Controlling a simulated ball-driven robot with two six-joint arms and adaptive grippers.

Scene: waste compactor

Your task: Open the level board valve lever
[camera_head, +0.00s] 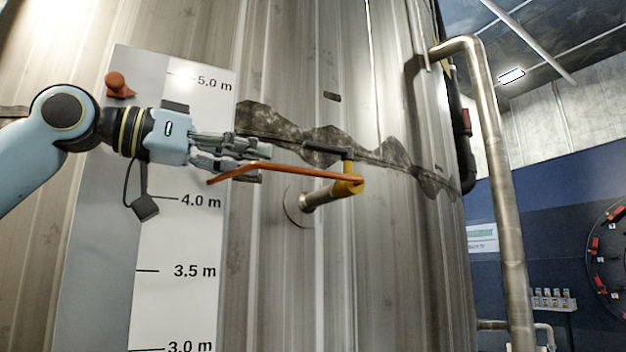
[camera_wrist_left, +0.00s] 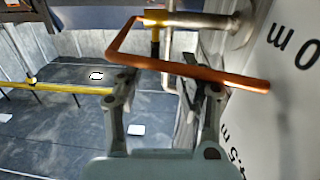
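The valve lever (camera_head: 290,172) is a thin orange bar, bent at its free left end. It joins a yellow valve body (camera_head: 347,183) on a short metal pipe stub out of the tank wall. My right gripper is not in view.
The white level board (camera_head: 178,240), with metre marks, stands behind my left arm against the large ribbed metal tank (camera_head: 290,290). An orange-red part (camera_head: 118,85) sits near the board's top. A vertical pipe (camera_head: 500,180) stands at right. Space below the lever looks clear.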

